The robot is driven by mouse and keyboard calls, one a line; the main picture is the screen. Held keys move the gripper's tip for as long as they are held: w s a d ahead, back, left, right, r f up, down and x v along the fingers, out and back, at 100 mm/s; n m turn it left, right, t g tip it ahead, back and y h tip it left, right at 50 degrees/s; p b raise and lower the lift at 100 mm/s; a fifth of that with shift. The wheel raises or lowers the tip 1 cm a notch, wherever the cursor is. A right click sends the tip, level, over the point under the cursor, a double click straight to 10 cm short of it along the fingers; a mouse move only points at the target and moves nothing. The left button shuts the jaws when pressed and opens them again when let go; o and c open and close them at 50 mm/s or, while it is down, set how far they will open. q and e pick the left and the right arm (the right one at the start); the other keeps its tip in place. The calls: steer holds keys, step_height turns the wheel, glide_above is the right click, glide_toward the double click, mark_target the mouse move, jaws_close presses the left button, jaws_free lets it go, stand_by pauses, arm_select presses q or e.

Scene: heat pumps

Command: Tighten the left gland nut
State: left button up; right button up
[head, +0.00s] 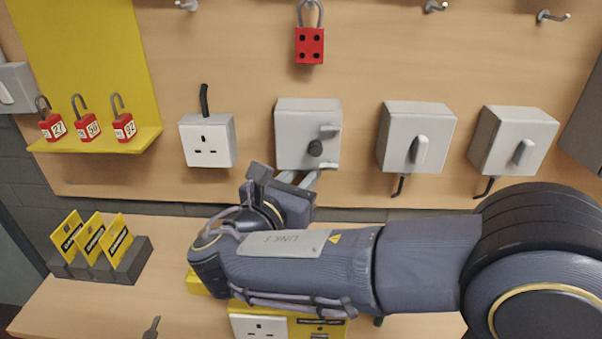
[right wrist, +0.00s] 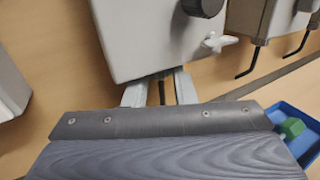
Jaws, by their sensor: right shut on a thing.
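The left grey isolator box (head: 294,128), with a dark round knob on its front, is mounted on the wooden board; its underside fills the top of the right wrist view (right wrist: 140,50). My right gripper (head: 298,179) reaches up from below, its two pale fingers right under the box. In the right wrist view the fingers (right wrist: 160,88) stand either side of a thin dark cable (right wrist: 162,92), their tips at the box's underside. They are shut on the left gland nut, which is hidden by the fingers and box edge. My left gripper is not in view.
Two more grey boxes (head: 416,137) (head: 514,141) with cables below hang to the right. A white socket (head: 208,141) is to the left. A blue tray (right wrist: 296,122) holds a green item (right wrist: 291,128).

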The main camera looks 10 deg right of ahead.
steer(key=shift+s+d+r+n+t+y+p, duration=0.15)
steer(key=shift+n+t+y+p, duration=0.1)
steer(key=shift+n+t+y, duration=0.25)
steer(key=shift+d+f+n+t+y+p, duration=0.1)
steer(key=shift+n+t+y+p, duration=0.25)
steer(key=shift+y, duration=0.25)
steer(key=shift+s+d+n+t+y+b, duration=0.15)
steer(key=shift+n+t+y, duration=0.3)
steer(key=shift+n+y, duration=0.65)
steer(key=shift+w+d+n+t+y+b, duration=0.2)
steer(key=shift+n+t+y, duration=0.35)
steer(key=shift+y, duration=0.95)
steer(key=shift+s+d+n+t+y+b, duration=0.1)
steer(key=shift+s+n+t+y+b, duration=0.2)
steer(key=shift+n+y, duration=0.85)
steer(key=shift+w+y, duration=0.1)
steer(key=shift+y, duration=0.35)
steer(key=o, duration=1)
